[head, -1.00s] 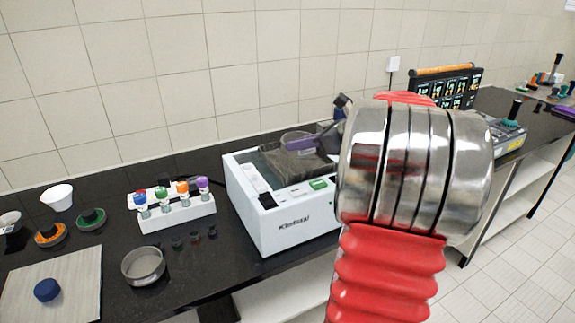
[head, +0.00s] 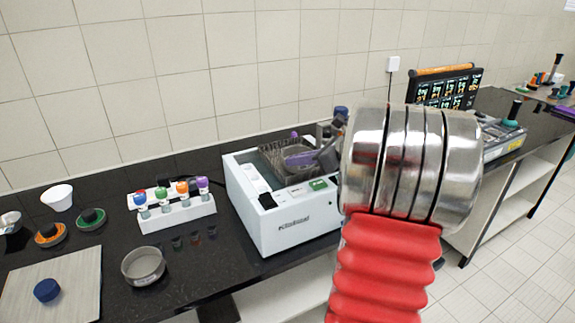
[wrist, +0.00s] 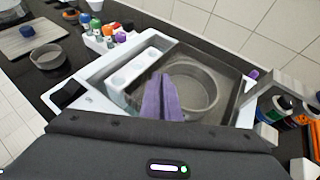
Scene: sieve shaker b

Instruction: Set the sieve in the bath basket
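The sieve (wrist: 208,78) is a grey round pan inside the white bath (wrist: 88,88), seen through the bath's opening. In the head view my gripper (head: 303,158) reaches into the bath opening from the right. Whether the sieve touches the basket floor is hard to tell.
A second round pan (head: 143,267) sits on the bench left of the bath. A white rack (head: 177,210) with several coloured-capped bottles stands behind it. A grey board (head: 75,290) bears a blue knob. A dark display panel (head: 447,90) stands at right.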

